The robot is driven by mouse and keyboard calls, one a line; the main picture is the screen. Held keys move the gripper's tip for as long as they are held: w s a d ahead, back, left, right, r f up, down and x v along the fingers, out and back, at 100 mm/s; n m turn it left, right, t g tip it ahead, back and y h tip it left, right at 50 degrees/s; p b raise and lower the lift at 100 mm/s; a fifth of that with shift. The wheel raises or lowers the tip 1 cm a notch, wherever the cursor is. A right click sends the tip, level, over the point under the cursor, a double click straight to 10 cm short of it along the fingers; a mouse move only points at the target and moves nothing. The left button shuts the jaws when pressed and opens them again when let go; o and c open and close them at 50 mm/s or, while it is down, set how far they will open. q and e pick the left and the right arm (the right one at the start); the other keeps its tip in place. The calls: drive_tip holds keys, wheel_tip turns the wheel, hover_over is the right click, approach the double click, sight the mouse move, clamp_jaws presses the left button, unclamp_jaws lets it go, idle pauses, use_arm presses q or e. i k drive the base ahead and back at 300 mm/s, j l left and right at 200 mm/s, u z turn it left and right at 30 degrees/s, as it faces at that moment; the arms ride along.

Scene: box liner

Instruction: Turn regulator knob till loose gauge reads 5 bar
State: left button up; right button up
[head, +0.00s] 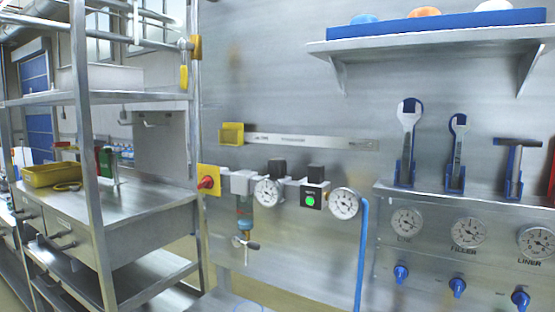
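A wall-mounted air unit carries a round white gauge (267,192) on its left and a second round gauge (344,204) on its right. Two black knob-like caps, a left cap (277,167) and a right cap (316,171), sit on top between them. A panel at the right has a left gauge (407,222), a middle gauge (468,232) marked FILLER and a right gauge (537,243) marked LINER. Blue knobs (400,274) sit below these gauges. The left label and needle readings are too small to read. I cannot tell which gauge is the loose one. Neither gripper is in view.
A red knob on a yellow plate (207,182) and a green button (310,201) are on the unit. A blue hose (361,255) hangs from it. Wrenches (409,140) stand on the panel ledge under a shelf (430,42). A metal rack (95,160) stands left.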

sight(276, 165)
drive_tip(key=z, duration=1.6)
drive_tip(key=k+j, duration=0.1)
drive_tip(key=j, duration=0.3)
drive_tip(key=j+u, duration=0.1)
drive_tip(key=j, duration=0.3)
drive_tip(key=k+j, duration=0.15)
drive_tip(key=j, duration=0.3)
